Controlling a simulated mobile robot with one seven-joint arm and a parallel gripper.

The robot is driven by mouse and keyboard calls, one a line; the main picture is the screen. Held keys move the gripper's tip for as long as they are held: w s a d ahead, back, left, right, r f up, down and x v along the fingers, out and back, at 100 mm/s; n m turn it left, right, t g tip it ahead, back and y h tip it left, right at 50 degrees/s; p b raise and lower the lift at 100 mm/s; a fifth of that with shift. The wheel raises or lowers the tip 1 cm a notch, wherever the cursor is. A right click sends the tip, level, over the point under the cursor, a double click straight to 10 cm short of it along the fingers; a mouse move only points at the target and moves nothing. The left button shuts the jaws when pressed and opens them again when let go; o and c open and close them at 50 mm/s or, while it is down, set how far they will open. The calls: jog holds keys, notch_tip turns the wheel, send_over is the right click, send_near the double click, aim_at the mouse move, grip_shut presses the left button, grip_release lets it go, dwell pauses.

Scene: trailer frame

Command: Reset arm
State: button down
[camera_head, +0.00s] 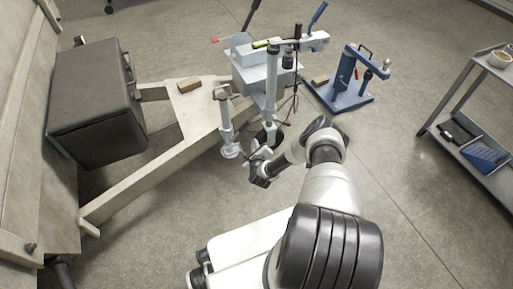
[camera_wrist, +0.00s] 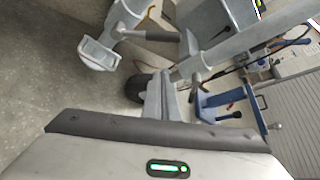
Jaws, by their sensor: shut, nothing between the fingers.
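My arm reaches forward from the bottom of the head view, bent at a dark elbow joint. My gripper (camera_head: 260,178) is a small dark shape at its end, in front of the trailer's grey jack assembly. Its fingers are small here, and I see nothing held in them. The trailer frame (camera_head: 160,172) lies left of and beyond the gripper. In the wrist view a grey jack post with a foot (camera_wrist: 97,53) stands at upper left. A pale housing with a green light fills the bottom of that view.
A dark box (camera_head: 95,100) sits on the trailer at left. A blue stand (camera_head: 345,92) is on the floor behind right. A grey shelf cart (camera_head: 470,125) with a bowl (camera_head: 499,59) stands at right. The floor between cart and arm is clear.

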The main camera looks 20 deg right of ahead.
jog(key=shift+s+a+r, duration=0.1)
jog(key=shift+s, duration=0.15)
